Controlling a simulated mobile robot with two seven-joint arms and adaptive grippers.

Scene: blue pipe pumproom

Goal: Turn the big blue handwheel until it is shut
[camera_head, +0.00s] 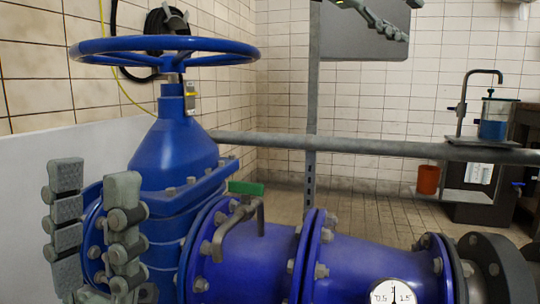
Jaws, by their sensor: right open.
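The big blue handwheel (165,51) lies level on top of the blue valve body (174,150) at the left. Its spokes meet at a hub on the upright stem. My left gripper (94,172) is at the lower left, in front of the valve body and well below the wheel rim. Its two grey-green jointed fingers point up and stand apart with nothing between them. My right gripper (409,20) shows only partly at the top edge, right of the wheel and clear of it. It is open and empty, and most of it is out of view.
A blue flanged pipe (375,268) with a green-handled lever (245,188) and a round gauge (393,292) runs right from the valve. A grey rail (370,146) and post (312,110) stand behind.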

